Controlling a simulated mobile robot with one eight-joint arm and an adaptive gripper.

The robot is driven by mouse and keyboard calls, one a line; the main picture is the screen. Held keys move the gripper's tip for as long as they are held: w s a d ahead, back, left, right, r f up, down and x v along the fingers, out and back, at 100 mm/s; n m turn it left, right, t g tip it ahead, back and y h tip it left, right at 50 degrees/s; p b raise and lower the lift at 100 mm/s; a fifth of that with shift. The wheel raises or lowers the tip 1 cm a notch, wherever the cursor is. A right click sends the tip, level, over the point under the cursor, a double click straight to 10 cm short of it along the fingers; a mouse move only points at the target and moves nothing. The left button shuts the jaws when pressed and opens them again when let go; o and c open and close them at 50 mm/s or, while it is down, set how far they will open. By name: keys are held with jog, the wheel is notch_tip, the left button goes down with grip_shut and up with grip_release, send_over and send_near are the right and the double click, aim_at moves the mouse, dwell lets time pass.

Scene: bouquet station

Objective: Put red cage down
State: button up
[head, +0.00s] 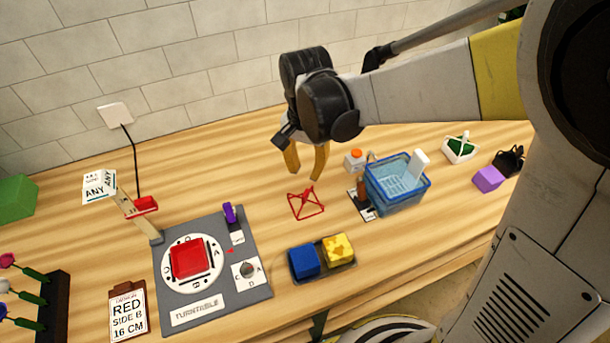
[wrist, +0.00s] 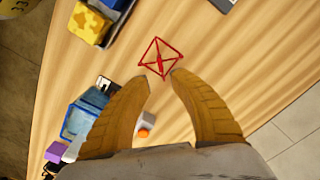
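The red cage (head: 307,203) is a small wire frame with crossing bars. It rests on the wooden table between the turntable and the blue basket. In the wrist view the cage (wrist: 160,58) lies just beyond my fingertips. My gripper (head: 308,175) is above and behind the cage in the head view, with its two yellow fingers pointing down. The fingers (wrist: 161,78) are apart and nothing is between them. I cannot tell the exact height of the fingertips over the table.
Near the cage are a tray with a blue block (head: 304,261) and a yellow block (head: 339,248), a blue basket (head: 427,187) and an orange-topped white item (head: 354,160). A grey turntable board (head: 180,309) with a red block (head: 188,258) stands left. Bare table surrounds the cage.

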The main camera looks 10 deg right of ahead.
jog(key=s+d+r+n+t, duration=0.5)
jog(key=s+d+r+t, duration=0.2)
jog(key=s+d+r, duration=0.3)
jog(key=d, duration=0.3)
jog(key=shift+s+d+r+n, duration=0.25)
jog(key=shift+s+d+n, duration=0.05)
jog(key=shift+n, duration=0.1)
notch_tip(320, 180, down, 6)
jog(key=b, duration=0.6)
jog(key=shift+f, duration=0.25)
